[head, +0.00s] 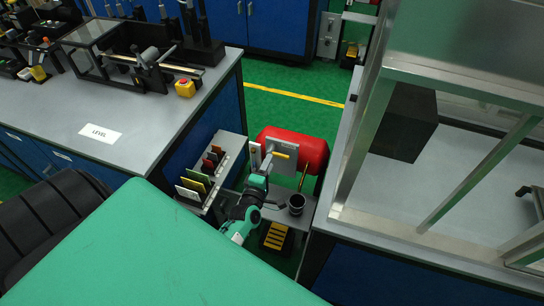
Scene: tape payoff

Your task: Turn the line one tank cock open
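A red tank (314,147) lies in the gap between the two benches. A grey upright plate (288,144) stands in front of it. A yellow lever (284,155), which looks like the cock's handle, shows at the plate. My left gripper (268,162) reaches up from below, with its tip close to the lever's left end. I cannot tell whether it touches the lever or whether its fingers are open or shut. The cock's body and any line label are hidden or too small to read. My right gripper is not in view.
A rack of coloured plates (200,180) stands left of my arm. A dark cup (296,204) sits on a low grey shelf to the right. A yellow-topped pedal (276,237) is below. A metal-framed bench (346,219) bounds the right, and a grey bench (150,160) the left.

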